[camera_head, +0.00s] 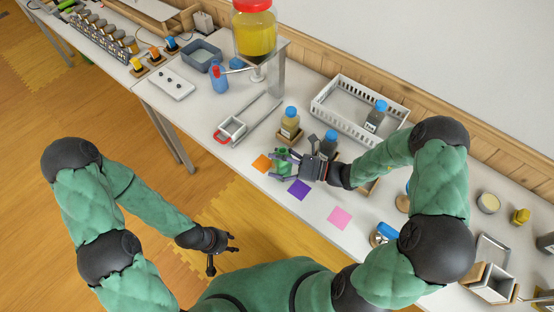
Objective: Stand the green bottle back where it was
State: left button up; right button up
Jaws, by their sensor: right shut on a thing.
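The green bottle (283,158) is in my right gripper (286,166), which reaches in from the right and is shut on it. The gripper's fingers hide part of the bottle. It is between the orange square (262,163) and the purple square (299,190); I cannot tell whether its base touches the table. My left gripper (224,256) is open and empty, in front of the table and over the floor.
A blue-capped bottle (290,123) stands behind the green one, and another (329,143) is close to my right gripper. A white basket (340,88) holds a further bottle (375,117). A pink square (339,217) lies on clear tabletop. A yellow-filled dispenser (254,38) stands at the back.

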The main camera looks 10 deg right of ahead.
aim_at(291, 166)
jog(key=shift+f+b, duration=0.45)
jog(key=shift+f, duration=0.25)
dwell(1.0)
jog(key=o, duration=1.3)
jog(key=shift+o, duration=0.2)
jog(key=shift+d, duration=0.15)
jog(key=shift+p+v, duration=0.7)
jog(key=shift+v, duration=3.15)
notch_tip(291, 166, up, 10)
